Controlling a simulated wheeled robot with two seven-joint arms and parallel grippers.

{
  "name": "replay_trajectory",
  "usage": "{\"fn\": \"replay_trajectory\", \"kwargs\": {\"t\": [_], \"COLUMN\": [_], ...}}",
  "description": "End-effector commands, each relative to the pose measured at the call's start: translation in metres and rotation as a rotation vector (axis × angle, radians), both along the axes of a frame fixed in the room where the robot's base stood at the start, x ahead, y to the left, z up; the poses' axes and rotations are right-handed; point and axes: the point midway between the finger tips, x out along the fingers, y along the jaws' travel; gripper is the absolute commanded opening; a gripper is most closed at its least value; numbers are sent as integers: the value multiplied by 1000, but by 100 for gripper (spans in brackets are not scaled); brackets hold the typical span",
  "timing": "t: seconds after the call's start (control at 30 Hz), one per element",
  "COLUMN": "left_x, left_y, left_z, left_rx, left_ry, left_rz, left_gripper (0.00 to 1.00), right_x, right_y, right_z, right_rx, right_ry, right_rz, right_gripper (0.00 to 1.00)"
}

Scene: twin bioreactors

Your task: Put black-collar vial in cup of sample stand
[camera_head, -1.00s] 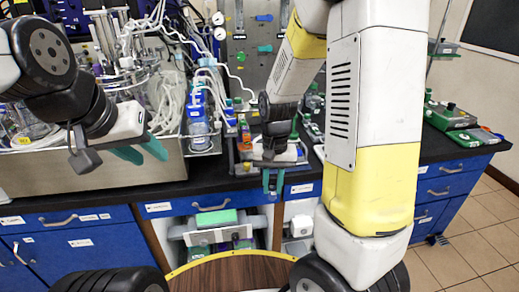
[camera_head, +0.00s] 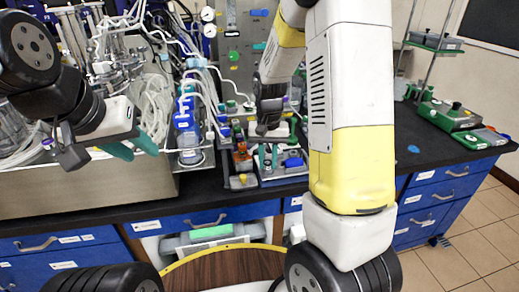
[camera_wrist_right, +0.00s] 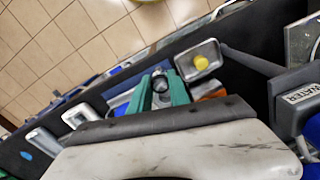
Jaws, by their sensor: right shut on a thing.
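My right gripper (camera_head: 268,156) points down over the items at the front of the black bench. In the right wrist view its green fingers (camera_wrist_right: 160,88) are shut on a small vial (camera_wrist_right: 160,84), seen from its dark round top. The fingers hide most of the vial, and its collar colour is hard to tell. I cannot tell whether this is the sample stand, and no empty cup is clearly seen. My left gripper (camera_head: 130,149) is open and empty before the steel tub.
An orange-red bottle (camera_head: 242,160) and a blue item (camera_head: 293,162) crowd the right gripper. A blue-labelled bottle (camera_head: 187,125) and tubing stand to the left. Green-based instruments (camera_head: 450,115) are at the right. The bench (camera_head: 425,160) has free room before them.

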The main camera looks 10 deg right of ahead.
Motion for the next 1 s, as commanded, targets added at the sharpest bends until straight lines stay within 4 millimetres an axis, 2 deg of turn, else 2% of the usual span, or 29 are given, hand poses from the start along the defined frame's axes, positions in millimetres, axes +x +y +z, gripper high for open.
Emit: {"fn": "replay_trajectory", "kwargs": {"t": [0.03, 0.2, 0.47, 0.6, 0.7, 1.0], "left_x": [0, 0, 0, 0, 0, 0], "left_y": [0, 0, 0, 0, 0, 0], "left_z": [0, 0, 0, 0, 0, 0], "left_rx": [0, 0, 0, 0, 0, 0], "left_ry": [0, 0, 0, 0, 0, 0], "left_rz": [0, 0, 0, 0, 0, 0], "left_gripper": [36, 36, 36, 36, 36, 36], "right_x": [13, 43, 62, 59, 60, 60], "right_y": [-4, -11, -16, -15, -15, -15], "right_z": [-2, -5, -7, -30, -41, -43], "right_rx": [-1, 0, 0, 0, 0, 0], "right_ry": [-1, -1, 0, 5, 2, 0], "right_rz": [-3, 0, -1, 0, 1, 1], "right_gripper": [0, 0, 0, 0, 0, 0]}}
